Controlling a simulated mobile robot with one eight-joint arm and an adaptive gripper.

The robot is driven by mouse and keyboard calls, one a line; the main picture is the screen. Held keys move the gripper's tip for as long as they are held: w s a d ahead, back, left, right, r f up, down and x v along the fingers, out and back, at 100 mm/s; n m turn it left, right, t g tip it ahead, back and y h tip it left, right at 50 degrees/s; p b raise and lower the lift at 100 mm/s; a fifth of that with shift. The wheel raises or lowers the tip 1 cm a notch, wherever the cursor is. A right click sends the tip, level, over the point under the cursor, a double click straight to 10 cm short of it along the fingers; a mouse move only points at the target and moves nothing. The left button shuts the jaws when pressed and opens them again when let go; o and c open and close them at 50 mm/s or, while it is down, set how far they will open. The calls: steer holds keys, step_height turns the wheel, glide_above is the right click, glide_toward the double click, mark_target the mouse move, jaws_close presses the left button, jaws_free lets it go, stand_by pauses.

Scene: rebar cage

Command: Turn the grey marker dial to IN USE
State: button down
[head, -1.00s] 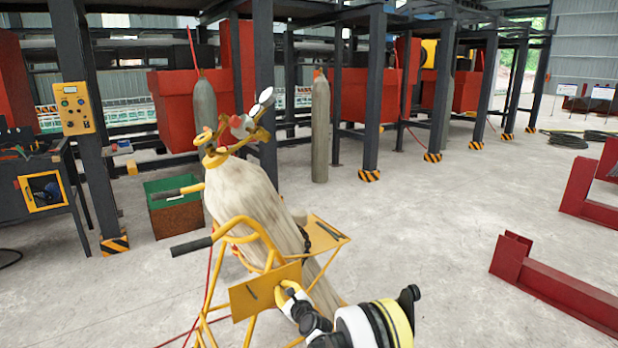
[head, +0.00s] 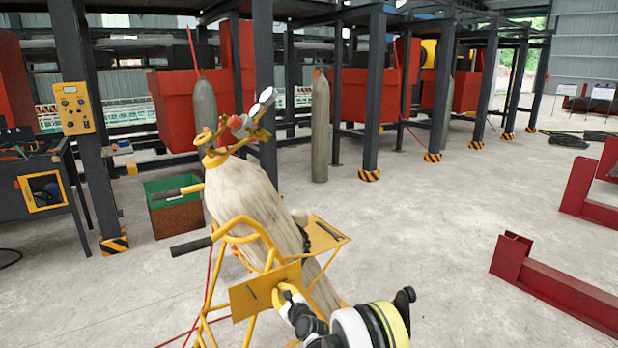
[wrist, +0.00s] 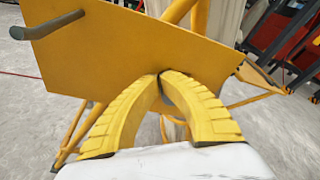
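A yellow plate (head: 265,289) is fixed to the yellow cylinder cart. A thin grey bar (head: 252,293) stands out from it. The wrist view shows this bar (wrist: 46,24) at the plate's upper left, with a bent end; I take it for the marker dial's handle. No IN USE lettering is readable. My gripper (head: 281,287) is at the plate's right part in the head view. In the wrist view my yellow fingers (wrist: 160,75) arch together with their tips meeting in front of the plate, right of the bar and apart from it. I see nothing held between them.
Cart handles (head: 190,247) jut left. Floor at right is clear up to red beams (head: 550,290).

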steer(key=shift+s+a+r, duration=0.1)
steer(key=shift+s+r, duration=0.05)
steer(key=shift+s, duration=0.05)
steer(key=shift+s+d, duration=0.55)
steer(key=shift+s, duration=0.25)
steer(key=shift+s+d, duration=0.55)
steer(key=shift+s, duration=0.25)
steer(key=shift+s+d, duration=0.55)
steer(key=shift+s, duration=0.25)
steer(key=shift+d, duration=0.1)
